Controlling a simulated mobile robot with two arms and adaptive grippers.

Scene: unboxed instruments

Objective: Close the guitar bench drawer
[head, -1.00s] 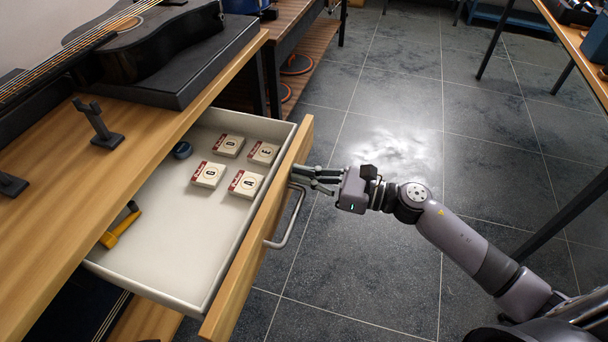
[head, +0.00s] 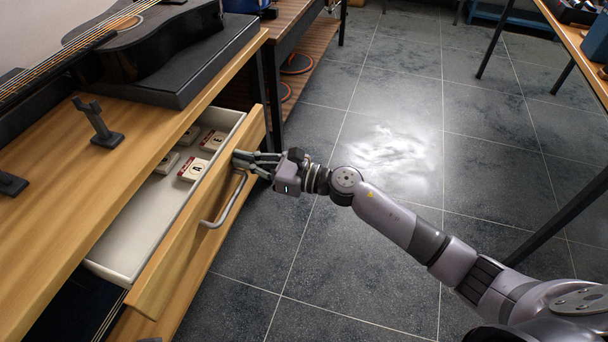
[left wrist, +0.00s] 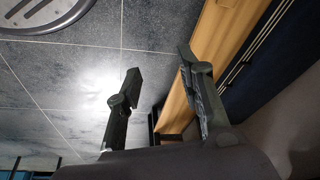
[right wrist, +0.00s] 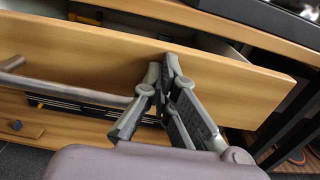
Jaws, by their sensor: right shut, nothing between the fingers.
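The guitar bench drawer (head: 178,262) is partly open, its wooden front standing out from under the bench top (head: 85,190). Its metal handle (head: 226,204) shows in the head view, and also at the left of the right wrist view (right wrist: 12,66). My right gripper (head: 237,157) is shut and empty, its fingertips against the outer face of the drawer front, beyond the handle. In the right wrist view the closed fingertips (right wrist: 169,64) meet the wooden front near its upper edge. My left gripper (left wrist: 160,65) is open and empty, low beside the bench; it is not seen in the head view.
Several string packs (head: 193,169) lie in the drawer, partly hidden by the bench top. A black guitar (head: 140,45) lies on a dark block (head: 205,70) on the bench. A small black stand (head: 98,125) is nearby. The tiled floor (head: 370,240) right of the drawer is clear.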

